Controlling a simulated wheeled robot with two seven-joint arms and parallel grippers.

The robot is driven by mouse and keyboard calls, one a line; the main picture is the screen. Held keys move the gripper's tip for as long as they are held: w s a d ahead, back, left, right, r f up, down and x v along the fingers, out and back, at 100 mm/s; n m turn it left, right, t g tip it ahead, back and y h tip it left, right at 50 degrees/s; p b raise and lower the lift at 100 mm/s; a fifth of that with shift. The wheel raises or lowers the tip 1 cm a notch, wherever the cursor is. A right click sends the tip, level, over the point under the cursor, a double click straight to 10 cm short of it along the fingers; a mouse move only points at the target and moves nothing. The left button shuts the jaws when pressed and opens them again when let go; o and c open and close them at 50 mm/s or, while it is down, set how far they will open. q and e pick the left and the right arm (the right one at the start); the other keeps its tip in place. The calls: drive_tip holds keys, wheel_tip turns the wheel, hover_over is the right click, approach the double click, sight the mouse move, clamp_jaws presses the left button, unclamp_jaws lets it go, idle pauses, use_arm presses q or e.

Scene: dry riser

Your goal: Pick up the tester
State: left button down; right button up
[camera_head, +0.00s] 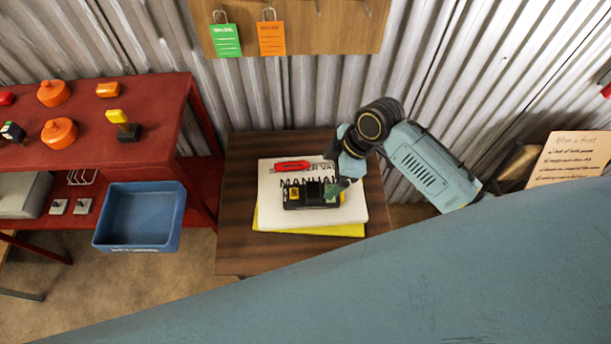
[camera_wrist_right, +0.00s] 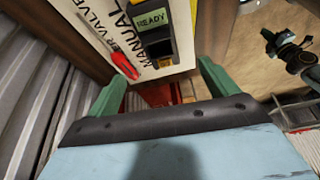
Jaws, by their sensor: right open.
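The tester (camera_head: 305,194) is a black box with yellow parts. It lies on a white manual on the small wooden table. In the right wrist view the tester (camera_wrist_right: 156,38) shows a green screen reading READY. My right gripper (camera_head: 338,190) is at the tester's right end in the head view, and its fingers partly cover that end. In the right wrist view the open green fingers of this gripper (camera_wrist_right: 162,82) stand left and right of the tester's line, with nothing held between them. Whether they touch it cannot be told.
A red screwdriver-like tool (camera_head: 292,165) lies on the manual (camera_head: 345,212) just behind the tester. A blue bin (camera_head: 139,237) and a red shelf (camera_head: 160,130) with orange parts stand left. A corrugated wall (camera_head: 300,100) rises close behind the table (camera_head: 240,205).

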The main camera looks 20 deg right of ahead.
drive_tip(key=w, duration=0.1)
drive_tip(key=b, duration=0.1)
hover_over(308, 194)
drive_tip(key=d, duration=0.2)
drive_tip(key=shift+n, duration=0.3)
drive_tip(key=f, duration=0.5)
drive_tip(key=shift+s+d+f, duration=0.15)
drive_tip(key=shift+s+f, duration=0.05)
drive_tip(key=shift+f, duration=0.5)
drive_tip(key=shift+a+f, duration=0.15)
drive_tip(key=shift+a, duration=0.05)
drive_tip(key=b+x, duration=0.1)
drive_tip(key=x, duration=0.3)
drive_tip(key=shift+s+a+f, duration=0.1)
drive_tip(key=shift+f, duration=0.15)
drive_tip(key=shift+a+f, duration=0.1)
drive_tip(key=shift+f, duration=0.15)
use_arm(q)
drive_tip(key=shift+s+a+f, duration=0.1)
drive_tip(key=shift+s+f, duration=0.65)
drive_tip(key=shift+f, duration=0.25)
